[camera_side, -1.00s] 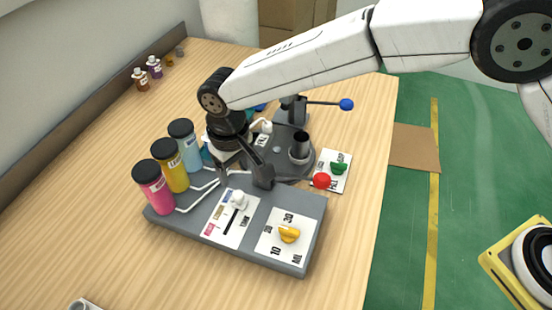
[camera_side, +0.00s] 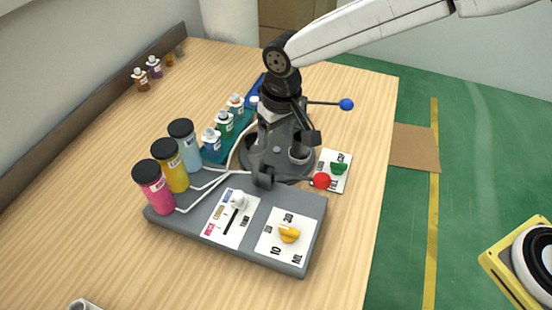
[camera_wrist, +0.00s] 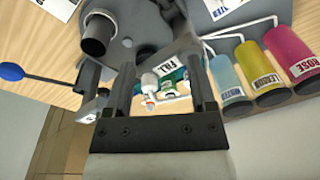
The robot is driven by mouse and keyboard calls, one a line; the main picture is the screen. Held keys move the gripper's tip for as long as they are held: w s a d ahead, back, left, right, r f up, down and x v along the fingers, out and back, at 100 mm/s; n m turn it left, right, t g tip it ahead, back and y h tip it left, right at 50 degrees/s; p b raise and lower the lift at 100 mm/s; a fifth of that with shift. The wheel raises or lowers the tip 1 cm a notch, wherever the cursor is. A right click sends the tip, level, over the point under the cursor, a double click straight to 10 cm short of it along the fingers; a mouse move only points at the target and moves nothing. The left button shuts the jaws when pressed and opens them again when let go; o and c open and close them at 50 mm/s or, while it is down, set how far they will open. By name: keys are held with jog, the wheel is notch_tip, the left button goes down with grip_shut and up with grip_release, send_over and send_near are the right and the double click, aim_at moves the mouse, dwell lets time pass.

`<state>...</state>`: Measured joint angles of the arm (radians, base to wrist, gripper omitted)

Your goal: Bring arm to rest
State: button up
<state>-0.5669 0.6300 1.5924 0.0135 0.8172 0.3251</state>
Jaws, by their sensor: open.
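My gripper (camera_side: 300,140) hangs above the round grey part of the vending machine (camera_side: 312,205), beside its dark cylinder. In the wrist view my gripper (camera_wrist: 162,68) is open, with its two dark fingers apart. A white-capped bottle (camera_wrist: 149,82) shows between them in the background, and nothing appears held. Part of the machine behind my wrist is hidden in the side view.
Pink, yellow and light blue canisters (camera_side: 170,165) stand on the machine's left. Small bottles stand in a teal tray (camera_side: 213,155). A lever with a blue knob (camera_side: 346,104) sticks out right. A red knob (camera_side: 321,180) is near the green one.

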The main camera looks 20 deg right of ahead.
jog(key=s+d+m+t, duration=0.1)
jog(key=s+d, duration=0.1)
jog(key=d, duration=0.7)
jog(key=s+d, duration=0.3)
jog(key=d, duration=0.6)
jog(key=s+d+m, duration=0.1)
jog(key=s+d, duration=0.9)
jog(key=shift+s+f+m+t+h, duration=0.25)
jog(key=shift+m+t+h, duration=0.05)
jog(key=shift+h, duration=0.1)
